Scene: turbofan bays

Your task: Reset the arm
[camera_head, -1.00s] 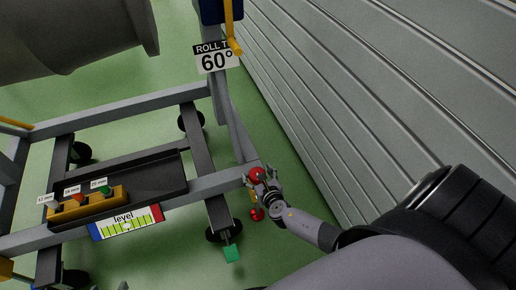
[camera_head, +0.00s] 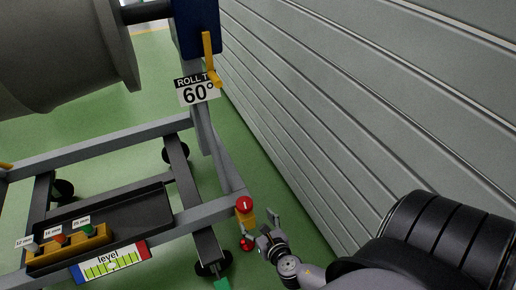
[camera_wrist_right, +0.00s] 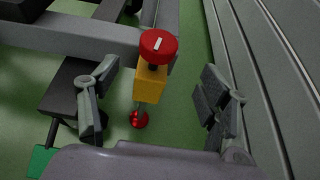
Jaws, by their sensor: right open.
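My right gripper (camera_head: 262,228) is open and empty, near the corner of the grey stand. A red-topped knob (camera_head: 244,204) on a yellow body stands at that corner, just left of the gripper and apart from it in the head view. In the right wrist view the red knob (camera_wrist_right: 158,46) and its yellow body (camera_wrist_right: 151,84) show ahead, between the two spread fingers (camera_wrist_right: 158,108) and touching neither. A smaller red piece (camera_wrist_right: 138,119) shows below. My left gripper is not in view.
The grey stand (camera_head: 95,143) carries a black tray with a yellow block (camera_head: 68,248) of coloured knobs, a level gauge (camera_head: 110,262) and a "ROLL 60°" sign (camera_head: 197,90). A ribbed grey wall (camera_head: 340,110) runs along the right. Green floor lies between.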

